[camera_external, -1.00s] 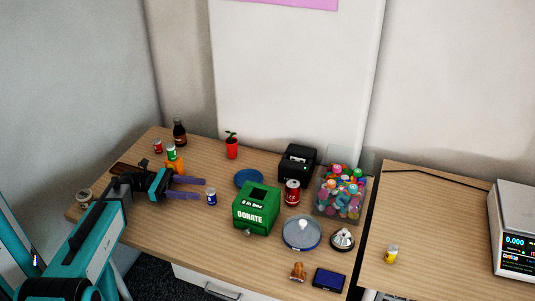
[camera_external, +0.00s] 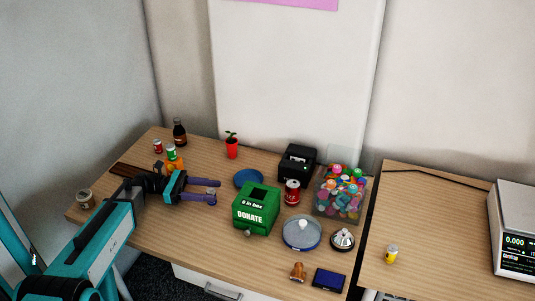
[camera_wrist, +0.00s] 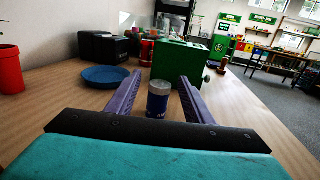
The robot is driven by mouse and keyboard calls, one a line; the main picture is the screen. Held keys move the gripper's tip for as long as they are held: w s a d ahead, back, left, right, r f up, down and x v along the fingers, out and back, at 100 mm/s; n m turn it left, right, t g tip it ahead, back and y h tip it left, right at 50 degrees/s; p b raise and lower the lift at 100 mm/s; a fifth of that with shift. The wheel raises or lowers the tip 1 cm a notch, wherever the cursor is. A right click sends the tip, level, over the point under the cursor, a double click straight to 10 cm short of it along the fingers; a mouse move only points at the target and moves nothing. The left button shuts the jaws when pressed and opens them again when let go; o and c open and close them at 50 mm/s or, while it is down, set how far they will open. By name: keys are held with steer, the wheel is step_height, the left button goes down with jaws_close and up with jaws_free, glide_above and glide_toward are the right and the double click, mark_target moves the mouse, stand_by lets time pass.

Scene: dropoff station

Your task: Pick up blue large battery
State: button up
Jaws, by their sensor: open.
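The blue large battery (camera_wrist: 158,100), a small blue cylinder with a pale silver top, stands upright on the wooden table. In the wrist view it is between the two purple fingers of my gripper (camera_wrist: 162,90), slightly nearer the right one. My gripper is open, and its fingers lie low on either side of the battery. In the external view my gripper (camera_external: 216,191) reaches in from the left, and its fingers largely hide the battery.
The green donation box (camera_external: 256,211) stands just beyond my fingertips. A blue plate (camera_external: 248,179), a red plant pot (camera_external: 232,150) and a red can (camera_external: 292,192) are nearby. A yellow can-like cylinder (camera_external: 391,254) stands on the right table.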

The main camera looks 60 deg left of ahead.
steer(key=shift+x, duration=2.25)
steer(key=shift+s+f, duration=0.1)
steer(key=shift+f, duration=0.05)
jaws_close()
